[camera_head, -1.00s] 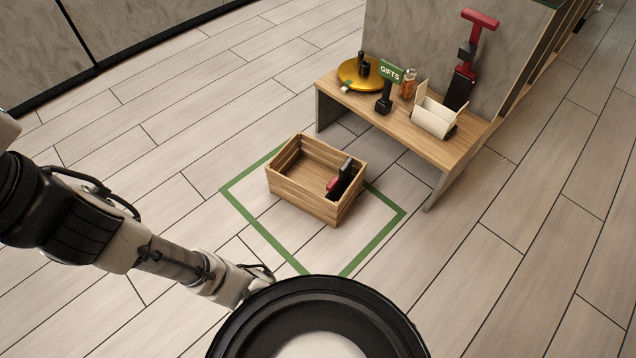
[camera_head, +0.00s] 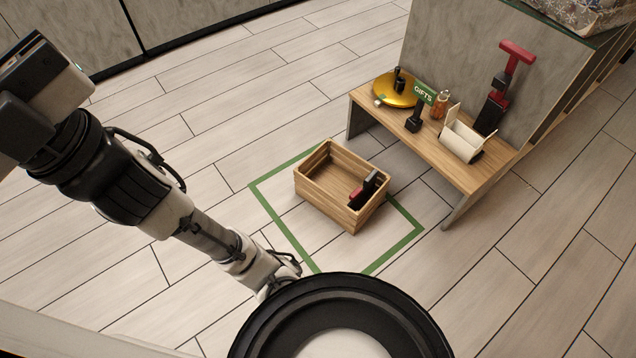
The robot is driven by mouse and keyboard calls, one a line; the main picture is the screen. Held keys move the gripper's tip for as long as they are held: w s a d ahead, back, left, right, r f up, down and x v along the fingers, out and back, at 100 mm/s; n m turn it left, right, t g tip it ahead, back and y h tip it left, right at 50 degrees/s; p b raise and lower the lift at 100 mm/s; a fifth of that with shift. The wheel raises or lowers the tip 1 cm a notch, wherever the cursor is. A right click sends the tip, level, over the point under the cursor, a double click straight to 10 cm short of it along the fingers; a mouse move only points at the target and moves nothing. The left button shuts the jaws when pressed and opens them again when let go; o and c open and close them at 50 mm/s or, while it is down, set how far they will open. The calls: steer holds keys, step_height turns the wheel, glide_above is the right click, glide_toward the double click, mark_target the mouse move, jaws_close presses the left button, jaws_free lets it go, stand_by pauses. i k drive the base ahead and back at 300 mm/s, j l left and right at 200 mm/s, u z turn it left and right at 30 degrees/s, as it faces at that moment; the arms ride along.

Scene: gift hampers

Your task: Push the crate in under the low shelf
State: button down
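The crate (camera_head: 325,203), an open wooden box, stands on the floor at the far side of a green taped square. It hides part of the far tape line. A black and red item (camera_head: 368,188) stands inside its right end. The low shelf (camera_head: 398,128) is a wooden bench behind and to the right of the crate. Floor shows between them, and the crate is outside the shelf. My arm comes in from the left and its far end passes behind a round black part of my body at the bottom. My gripper is not visible.
The green tape (camera_head: 283,228) lies flat on the floor. Floor left and right is clear.

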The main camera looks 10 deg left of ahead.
mark_target(323, 180)
steer(key=i+j+z, duration=0.1)
steer(key=j+z, duration=0.15)
steer(key=z, duration=0.2)
steer(key=i+j+z, duration=0.1)
steer(key=j+z, duration=0.2)
steer(key=z, duration=0.15)
steer(key=j+z, duration=0.4)
steer(key=j, duration=0.6)
steer(key=j+z, duration=0.1)
steer(key=j, duration=1.9)
steer(key=k, duration=0.05)
